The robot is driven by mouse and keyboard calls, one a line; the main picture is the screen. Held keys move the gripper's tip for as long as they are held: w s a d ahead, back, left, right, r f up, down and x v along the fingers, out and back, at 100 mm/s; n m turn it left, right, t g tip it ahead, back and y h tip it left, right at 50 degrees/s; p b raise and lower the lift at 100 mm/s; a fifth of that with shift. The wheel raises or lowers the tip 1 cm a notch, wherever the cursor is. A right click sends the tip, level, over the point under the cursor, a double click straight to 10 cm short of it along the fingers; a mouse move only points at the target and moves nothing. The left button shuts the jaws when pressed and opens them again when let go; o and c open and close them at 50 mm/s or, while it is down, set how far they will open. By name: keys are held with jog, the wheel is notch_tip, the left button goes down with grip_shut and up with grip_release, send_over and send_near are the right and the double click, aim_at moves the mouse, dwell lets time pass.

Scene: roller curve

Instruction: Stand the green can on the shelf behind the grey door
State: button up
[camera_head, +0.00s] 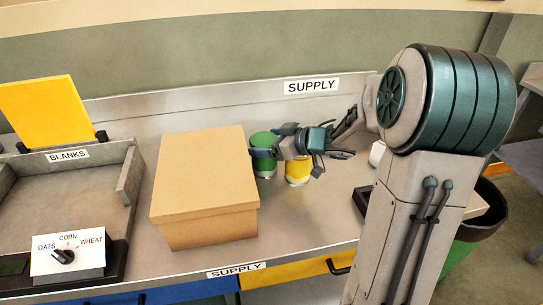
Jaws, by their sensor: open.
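The green can (264,140) stands upright on the metal supply counter, just right of a cardboard box. My gripper (272,143) reaches in from the right, with its fingers open at the green can. One finger crosses in front of the can's side. I cannot tell whether the fingers touch it. The can's middle is partly hidden by my gripper. No grey door or shelf behind one is in view.
A yellow can (297,175) stands close to the green can, under my gripper. The tall cardboard box (205,185) blocks the left side. A tray marked BLANKS (75,200) and a dial panel (67,258) stand further left. A dark bin (485,215) is at right.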

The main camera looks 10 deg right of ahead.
jog(key=shift+r, duration=0.1)
jog(key=c, duration=1.3)
